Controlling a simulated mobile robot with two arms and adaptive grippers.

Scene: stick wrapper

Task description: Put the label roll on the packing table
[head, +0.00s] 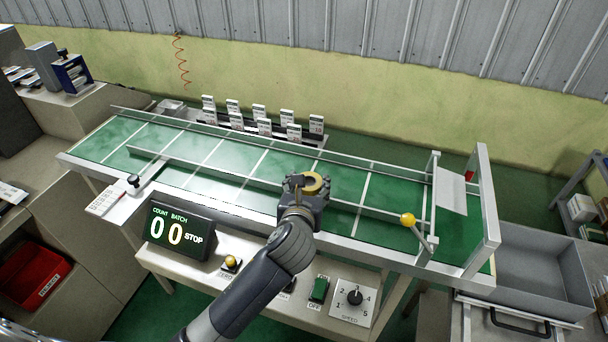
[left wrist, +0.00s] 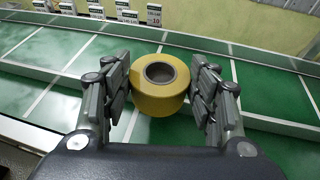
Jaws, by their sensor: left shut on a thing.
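The label roll looks like a yellow ring with a grey core; it shows in the head view (head: 314,183) and in the left wrist view (left wrist: 158,97). My left gripper (head: 305,186) is shut on it, one finger on each side, as the left wrist view also shows (left wrist: 162,88). The roll is held above the green conveyor belt, its core opening facing up. My right gripper is in neither view. I cannot tell which surface is the packing table.
The green conveyor (head: 205,178) with metal guide rails spans the middle. A yellow-knobbed lever (head: 408,219) and a metal frame (head: 487,205) stand at its right end. A counter display (head: 180,231) is in front. A grey tray (head: 545,262) lies at right, a red bin (head: 35,275) at left.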

